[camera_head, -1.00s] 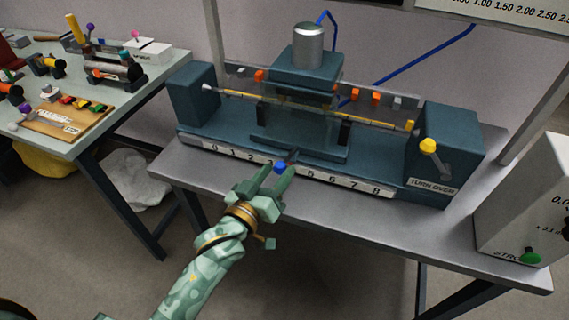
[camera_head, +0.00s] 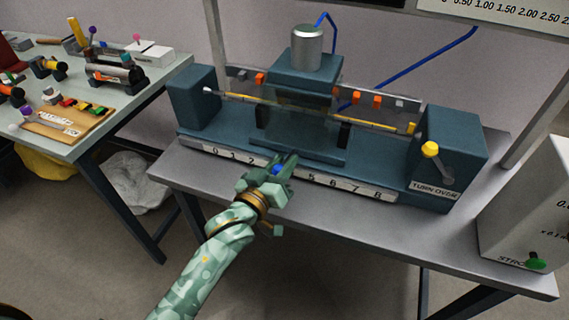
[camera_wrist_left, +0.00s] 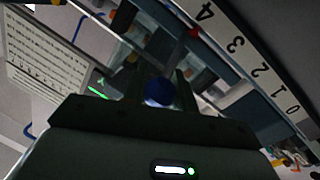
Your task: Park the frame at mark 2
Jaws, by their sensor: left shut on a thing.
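The frame (camera_head: 303,75) is a dark blue-green carriage with a silver cylinder on top, standing mid-length on the rig in the head view. A white scale strip (camera_head: 345,187) with numbers 0 to 8 runs along the rig's front. A blue knob (camera_head: 275,170) projects at the frame's front foot. My left gripper (camera_head: 279,167) is shut on this knob and hides the scale around 3 and 4. In the left wrist view the blue knob (camera_wrist_left: 158,92) sits between the fingers, and a red tip (camera_wrist_left: 193,32) lies close to the 4. My right gripper is not in view.
A yellow-knobbed crank (camera_head: 431,149) is on the right end block. A white box with a green button (camera_head: 536,262) stands at the table's right. Blue hoses (camera_head: 410,67) run behind. A separate bench (camera_head: 165,75) with tools is at left. The table front is clear.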

